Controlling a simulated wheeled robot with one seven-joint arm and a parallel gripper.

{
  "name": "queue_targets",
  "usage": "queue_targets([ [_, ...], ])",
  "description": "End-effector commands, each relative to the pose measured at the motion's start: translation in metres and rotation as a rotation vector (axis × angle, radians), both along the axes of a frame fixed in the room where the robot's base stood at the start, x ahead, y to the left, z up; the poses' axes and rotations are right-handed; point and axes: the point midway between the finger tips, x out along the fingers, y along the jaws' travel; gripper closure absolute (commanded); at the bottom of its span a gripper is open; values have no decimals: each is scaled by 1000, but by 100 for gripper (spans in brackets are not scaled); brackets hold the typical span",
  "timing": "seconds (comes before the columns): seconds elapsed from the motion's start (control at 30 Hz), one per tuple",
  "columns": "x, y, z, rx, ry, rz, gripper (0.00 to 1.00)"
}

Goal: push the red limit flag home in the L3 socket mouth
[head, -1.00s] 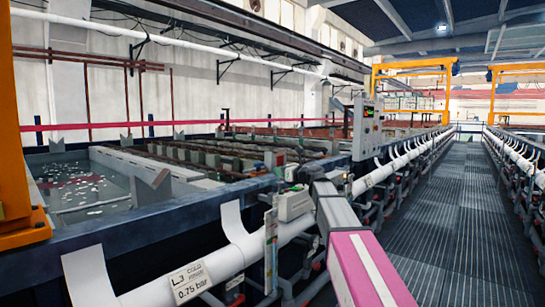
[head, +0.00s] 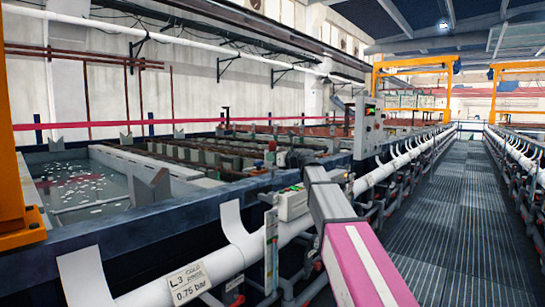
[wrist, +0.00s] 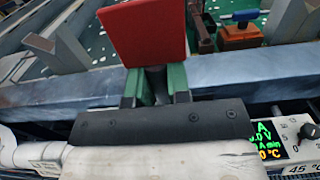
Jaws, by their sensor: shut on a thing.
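The red limit flag (wrist: 143,32) is a flat red plate on a dark stem at the top centre of the wrist view. My gripper (wrist: 156,82) is shut on it, with the dark stem between its two green-padded fingers. The plate stands clear above the fingers. In the head view my grey and pink arm reaches over the pipe, and my fingers are not clear there. An L3 label reading 0.75 bar (head: 187,283) is on the white pipe at lower left. I cannot make out the L3 socket mouth in either view.
A white box with a lit display (head: 292,204) sits by the pipe beside my arm; it also shows in the wrist view (wrist: 290,140). The grey tank rim (head: 120,218) runs behind. An orange block with a blue handle (wrist: 240,36) is right of the flag. The walkway (head: 450,220) is clear.

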Motion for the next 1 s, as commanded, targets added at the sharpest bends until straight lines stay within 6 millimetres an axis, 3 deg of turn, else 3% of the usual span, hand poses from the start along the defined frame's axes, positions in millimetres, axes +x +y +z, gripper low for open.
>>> queue_targets([
  [0.6, 0, 0, -47, 2, 1, 0, 100],
  [1.0, 0, 0, -50, 1, 0, 0, 100],
])
